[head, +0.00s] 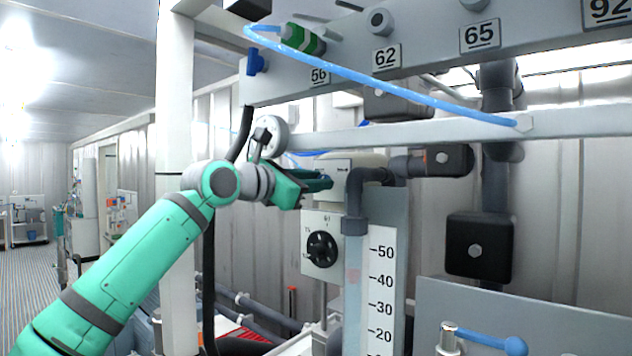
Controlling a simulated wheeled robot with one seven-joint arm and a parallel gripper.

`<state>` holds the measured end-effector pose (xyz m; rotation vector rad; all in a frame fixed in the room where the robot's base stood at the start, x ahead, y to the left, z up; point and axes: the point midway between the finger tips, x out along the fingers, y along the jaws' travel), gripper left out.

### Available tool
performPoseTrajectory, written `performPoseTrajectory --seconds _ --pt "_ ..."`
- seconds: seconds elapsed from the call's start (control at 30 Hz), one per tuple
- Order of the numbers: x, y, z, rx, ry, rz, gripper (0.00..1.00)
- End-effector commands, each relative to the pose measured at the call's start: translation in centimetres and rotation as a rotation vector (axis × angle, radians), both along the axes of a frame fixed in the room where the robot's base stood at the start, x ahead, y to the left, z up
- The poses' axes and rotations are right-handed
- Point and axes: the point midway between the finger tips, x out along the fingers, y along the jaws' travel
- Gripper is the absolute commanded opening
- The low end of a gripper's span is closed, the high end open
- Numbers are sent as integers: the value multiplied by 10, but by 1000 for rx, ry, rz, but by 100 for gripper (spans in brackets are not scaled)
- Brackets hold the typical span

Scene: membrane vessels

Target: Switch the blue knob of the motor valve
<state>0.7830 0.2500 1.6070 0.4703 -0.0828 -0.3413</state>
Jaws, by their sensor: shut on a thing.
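My teal arm reaches in from the lower left. My gripper (312,182) is shut at the front of a pale grey valve box (340,166). A small dark blue part, the blue knob (326,182), shows at the fingertips, touching the box's face. The fingers hide most of it, so I cannot tell which way it is turned.
A control box with a black dial (322,249) sits just below my gripper. A grey pipe (356,205) and a scaled gauge (382,290) stand to its right. A blue hose (390,82) and a white beam (430,134) pass above. A blue-handled valve (485,340) is at lower right.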

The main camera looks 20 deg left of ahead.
Motion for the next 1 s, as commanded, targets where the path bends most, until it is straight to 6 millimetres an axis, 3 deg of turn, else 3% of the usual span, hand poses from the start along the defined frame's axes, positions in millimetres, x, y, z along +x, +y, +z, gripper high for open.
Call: performPoseTrajectory --seconds 0.17,0.2,0.27,0.67,1.0 --pt "0 0 0 -2 1 0 1" --pt "0 0 0 -2 1 0 28" --pt "0 0 0 -2 1 0 42" --pt "-6 3 0 -3 1 1 42" --pt "-59 21 0 -2 1 0 42"
